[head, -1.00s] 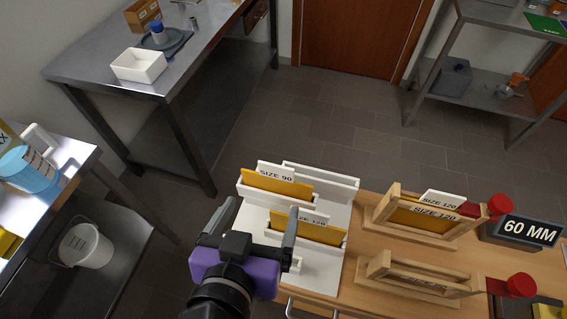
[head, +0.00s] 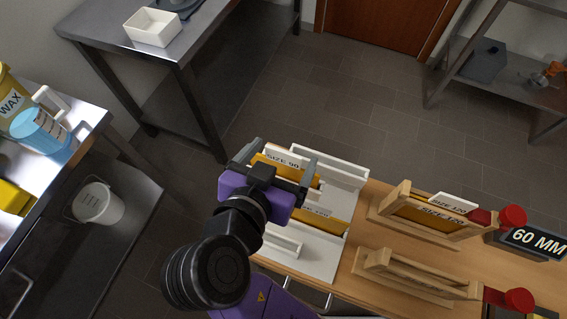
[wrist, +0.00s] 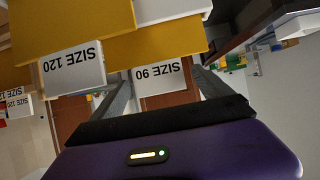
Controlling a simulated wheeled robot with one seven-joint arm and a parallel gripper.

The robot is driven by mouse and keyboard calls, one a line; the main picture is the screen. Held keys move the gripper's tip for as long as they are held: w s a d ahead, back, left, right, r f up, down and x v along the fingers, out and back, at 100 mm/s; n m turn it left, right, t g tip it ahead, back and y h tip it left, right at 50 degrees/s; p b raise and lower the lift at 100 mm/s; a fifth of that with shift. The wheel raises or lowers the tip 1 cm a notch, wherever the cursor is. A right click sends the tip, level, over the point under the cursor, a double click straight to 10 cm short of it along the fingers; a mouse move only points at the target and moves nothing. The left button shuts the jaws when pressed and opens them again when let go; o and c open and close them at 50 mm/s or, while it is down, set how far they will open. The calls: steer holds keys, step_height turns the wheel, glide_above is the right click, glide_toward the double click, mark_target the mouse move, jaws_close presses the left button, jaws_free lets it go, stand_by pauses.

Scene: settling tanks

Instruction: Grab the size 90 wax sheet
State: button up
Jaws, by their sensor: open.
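The size 90 wax sheet is a yellow sheet (head: 297,172) with a white SIZE 90 label, standing in the far slot of the white rack (head: 352,179). In the wrist view the sheet (wrist: 158,42) and its upside-down label lie between the fingers. My gripper (head: 284,152) is open over this sheet, one finger toward each end; it also shows in the wrist view (wrist: 161,82). I cannot tell whether a finger touches it. A yellow size 120 sheet (head: 336,221) stands in the nearer slot, partly hidden by my gripper.
A wooden frame (head: 376,224) with a size 120 sheet and a red knob stands right of the rack. A second wooden frame (head: 410,277) is nearer. A 60 MM block (head: 535,242) sits at far right. Floor is free beyond the counter.

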steer(key=shift+w+d+f, duration=0.15)
steer(key=shift+w+f, duration=0.2)
steer(key=shift+w, duration=0.1)
steer(key=c, duration=1.9)
steer(key=shift+r, duration=0.1)
